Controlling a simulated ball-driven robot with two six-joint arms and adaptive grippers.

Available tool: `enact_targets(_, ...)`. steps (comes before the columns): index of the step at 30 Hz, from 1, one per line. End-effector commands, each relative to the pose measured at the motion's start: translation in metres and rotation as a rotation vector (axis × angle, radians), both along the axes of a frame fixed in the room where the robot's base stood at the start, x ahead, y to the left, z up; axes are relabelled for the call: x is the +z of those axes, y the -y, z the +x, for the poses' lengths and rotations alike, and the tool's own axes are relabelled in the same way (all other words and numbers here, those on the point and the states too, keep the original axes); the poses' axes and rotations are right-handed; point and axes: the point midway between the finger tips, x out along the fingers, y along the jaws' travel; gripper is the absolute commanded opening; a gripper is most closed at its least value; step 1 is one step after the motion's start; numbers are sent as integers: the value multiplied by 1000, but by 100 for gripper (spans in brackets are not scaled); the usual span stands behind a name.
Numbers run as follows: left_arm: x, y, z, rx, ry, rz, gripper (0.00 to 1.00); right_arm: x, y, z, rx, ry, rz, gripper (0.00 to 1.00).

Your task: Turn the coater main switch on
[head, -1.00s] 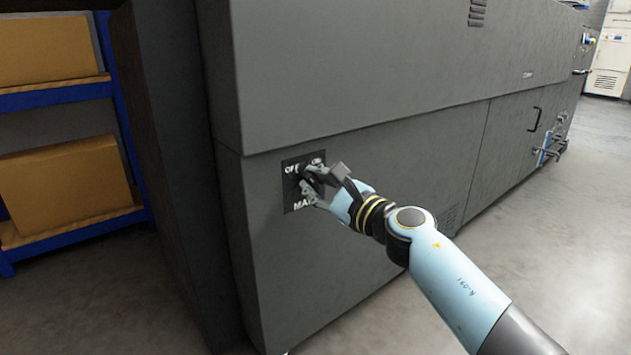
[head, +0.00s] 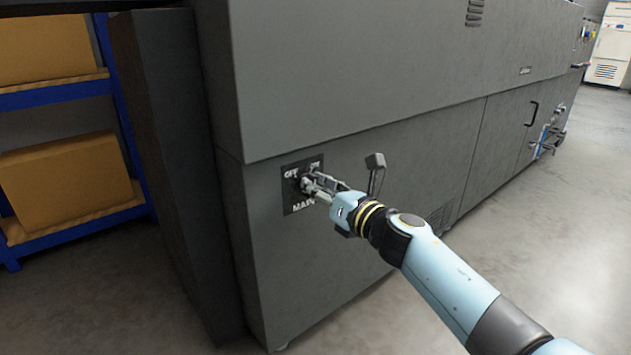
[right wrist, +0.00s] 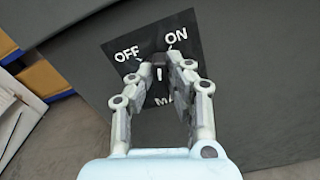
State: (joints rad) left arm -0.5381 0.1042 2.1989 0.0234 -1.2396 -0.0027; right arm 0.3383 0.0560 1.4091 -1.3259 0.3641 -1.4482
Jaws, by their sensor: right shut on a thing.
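The coater main switch is a dark rotary knob (right wrist: 158,65) with a small white mark, on a black square plate (head: 292,197) lettered OFF, ON and MAIN. OFF is at the upper left and ON at the upper right. My right gripper (head: 306,184) is at the plate, its fingers closed around the knob. In the right wrist view the fingertips (right wrist: 160,70) sit on both sides of the knob, below and between OFF and ON. The fingers cover part of the knob and lettering, so its exact setting is unclear. My left gripper is out of view.
The grey coater cabinet (head: 340,85) fills the middle, with a door handle (head: 533,113) farther right. A blue shelf (head: 55,98) with cardboard boxes (head: 65,180) stands at the left. The floor (head: 590,200) at the right is clear.

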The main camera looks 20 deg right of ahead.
Motion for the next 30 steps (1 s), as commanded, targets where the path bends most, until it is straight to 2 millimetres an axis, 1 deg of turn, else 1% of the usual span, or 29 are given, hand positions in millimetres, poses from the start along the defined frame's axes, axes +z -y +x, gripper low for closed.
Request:
enact_targets(6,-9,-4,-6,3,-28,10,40,1,1,0,-1,-66,177,0)
enact_targets(15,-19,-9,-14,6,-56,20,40,-1,2,1,0,-131,357,0)
enact_targets(21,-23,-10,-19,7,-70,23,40,-2,2,1,-1,-154,421,0)
enact_targets(30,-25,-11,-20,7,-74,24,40,-3,3,0,0,-165,449,0)
